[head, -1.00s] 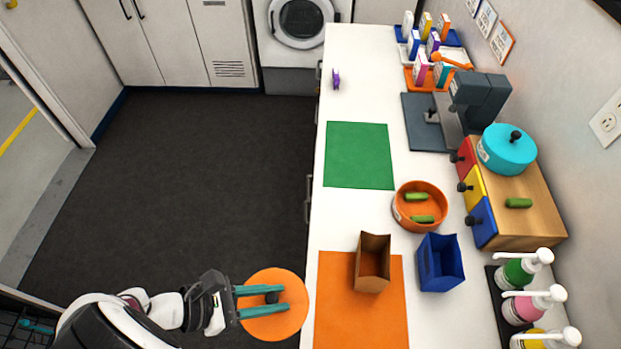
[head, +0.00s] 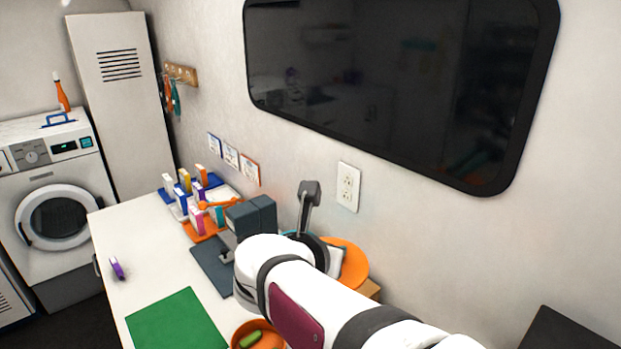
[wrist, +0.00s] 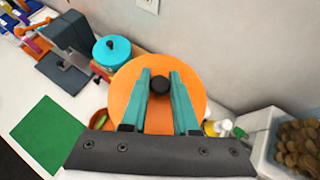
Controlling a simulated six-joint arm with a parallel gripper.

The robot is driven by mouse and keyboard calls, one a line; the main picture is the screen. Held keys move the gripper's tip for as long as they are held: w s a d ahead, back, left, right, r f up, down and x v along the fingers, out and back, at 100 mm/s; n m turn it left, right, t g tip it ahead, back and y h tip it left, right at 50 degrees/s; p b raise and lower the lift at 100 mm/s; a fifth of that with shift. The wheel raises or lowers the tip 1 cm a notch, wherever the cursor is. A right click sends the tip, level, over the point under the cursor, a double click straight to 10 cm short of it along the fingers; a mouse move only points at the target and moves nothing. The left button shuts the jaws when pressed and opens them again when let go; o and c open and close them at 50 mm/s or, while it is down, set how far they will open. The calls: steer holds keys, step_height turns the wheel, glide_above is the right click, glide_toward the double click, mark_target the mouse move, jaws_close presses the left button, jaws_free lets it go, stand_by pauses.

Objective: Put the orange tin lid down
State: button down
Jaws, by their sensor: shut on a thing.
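The orange tin lid (wrist: 125,90) is a round disc with a black knob, held in my gripper (wrist: 160,84), whose two teal fingers are closed about the knob. In the head view the lid (head: 354,264) shows partly behind my arm, near the wall; the fingers are hidden there. In the wrist view the lid hides much of the counter's rear beneath it. The open orange tin (head: 258,337) with green pieces in it sits on the counter, cut off by the frame's bottom edge. Whether the lid touches anything below cannot be told.
A teal tin (wrist: 111,50) with a black knob stands beside the lid in the wrist view. Pump bottles (wrist: 222,127) and a white bin of brown pieces (wrist: 258,150) are to the right. The green mat (head: 176,322) is bare. A grey device (head: 252,216) stands behind.

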steer(key=w, duration=0.2)
steer(key=w+r, duration=0.1)
steer(key=w, duration=0.1)
steer(key=shift+r, duration=0.2)
steer(key=w+a+f+n+y, duration=0.1)
steer(key=w+a+f, duration=0.25)
steer(key=a, duration=0.35)
steer(key=w+a+f, duration=0.3)
steer(key=a+f, duration=0.2)
steer(key=a, duration=0.2)
steer(key=s+a+f, duration=0.2)
steer(key=a+f, duration=0.5)
steer(key=s+a+f+n+y, duration=0.1)
steer(key=s+a+f, duration=0.1)
steer(key=a+f, duration=0.5)
steer(key=s+a+f+n, duration=0.1)
steer(key=s+a+f, duration=0.2)
steer(key=a+f, duration=0.4)
step_height(320, 180, down, 2)
steer(key=shift+a+f+y, duration=0.1)
steer(key=shift+y, duration=0.3)
steer(key=shift+f, duration=0.3)
steer(key=w+d, duration=1.2)
steer(key=shift+w+d, duration=0.1)
steer(key=shift+d, duration=0.1)
steer(key=shift+f, duration=0.3)
steer(key=shift+f, duration=0.1)
